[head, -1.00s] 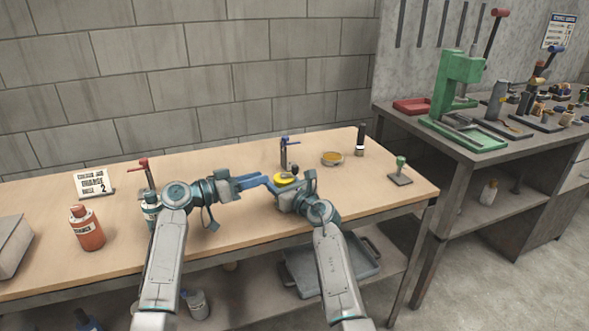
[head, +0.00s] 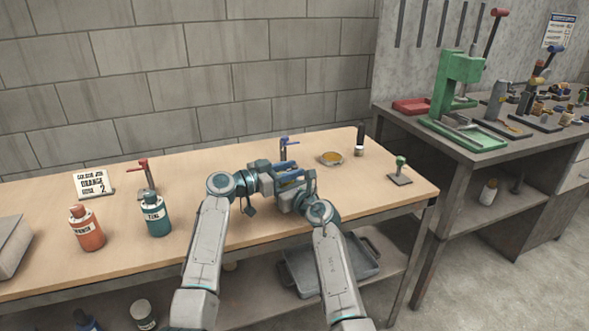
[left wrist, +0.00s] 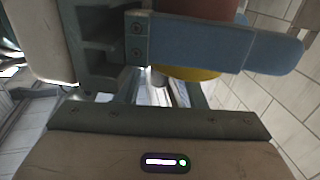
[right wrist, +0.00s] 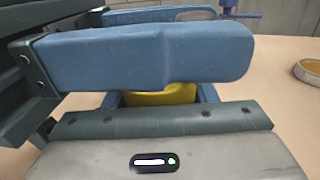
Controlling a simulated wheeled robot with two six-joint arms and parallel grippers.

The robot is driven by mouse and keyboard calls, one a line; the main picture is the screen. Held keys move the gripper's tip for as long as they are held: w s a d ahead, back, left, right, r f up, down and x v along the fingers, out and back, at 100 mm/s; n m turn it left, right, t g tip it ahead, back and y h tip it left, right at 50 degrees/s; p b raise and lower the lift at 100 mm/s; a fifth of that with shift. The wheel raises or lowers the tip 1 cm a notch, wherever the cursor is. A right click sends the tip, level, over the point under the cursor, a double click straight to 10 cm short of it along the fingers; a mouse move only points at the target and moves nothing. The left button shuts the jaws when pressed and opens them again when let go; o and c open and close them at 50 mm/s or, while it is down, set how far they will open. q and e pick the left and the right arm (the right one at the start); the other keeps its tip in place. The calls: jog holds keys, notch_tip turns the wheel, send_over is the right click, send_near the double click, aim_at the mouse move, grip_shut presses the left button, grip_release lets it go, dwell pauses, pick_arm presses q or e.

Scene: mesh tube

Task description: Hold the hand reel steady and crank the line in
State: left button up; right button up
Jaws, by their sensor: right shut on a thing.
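The hand reel shows only as a yellow part (right wrist: 160,95) behind a blue finger in the right wrist view, and as a yellow edge (left wrist: 187,73) under a blue finger in the left wrist view. In the head view the grippers hide it. My right gripper (head: 294,190) is shut on the reel, low over the front middle of the bench. My left gripper (head: 276,178) is right beside it, its blue fingers over the reel. Whether its jaws are closed on any part is hidden.
The bench (head: 215,165) holds a blue-handled clamp (head: 285,147), an amber dish (head: 331,158), a dark cylinder (head: 360,140) and a green-knobbed stand (head: 400,170) beyond the grippers. An orange bottle (head: 86,228) and a teal bottle (head: 154,215) stand left, with clear bench between them and my left arm.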

pick_arm(q)
jog(key=shift+w+d, duration=0.3)
jog(key=shift+d, duration=0.3)
grip_shut()
jog(key=shift+s+a+m+g+h, duration=0.15)
jog(key=shift+m+g+h, duration=0.15)
jog(key=shift+m+g, duration=0.35)
jog(key=shift+s+d+m+g+h, duration=0.1)
jog(key=shift+m+g+h, duration=0.25)
jog(key=shift+g, duration=0.5)
grip_release()
jog(key=v, duration=1.2)
